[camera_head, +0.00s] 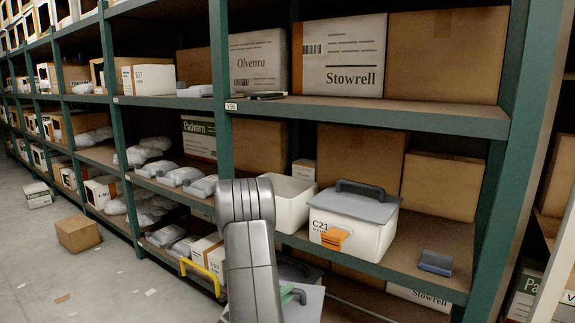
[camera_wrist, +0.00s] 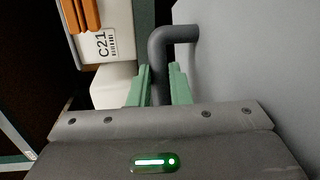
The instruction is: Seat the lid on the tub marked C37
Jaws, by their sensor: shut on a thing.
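My gripper (camera_wrist: 161,82) has green fingers shut on the dark handle (camera_wrist: 172,40) of a light grey lid (camera_wrist: 250,60). In the head view the lid (camera_head: 308,303) shows low in front of the rack, partly hidden by my arm. An open white tub (camera_head: 293,200) stands on the middle shelf behind my arm; its front and any mark are mostly hidden. Beside it on the right is a white tub marked C21 (camera_head: 345,228), with a grey lid on and an orange latch. No C37 mark can be read in either view.
A small dark blue item (camera_head: 436,262) lies on the shelf right of the C21 tub. Cardboard boxes (camera_head: 360,157) stand behind the tubs. A green post (camera_head: 492,200) bounds the bay on the right. A brown box (camera_head: 78,234) sits on the floor at left.

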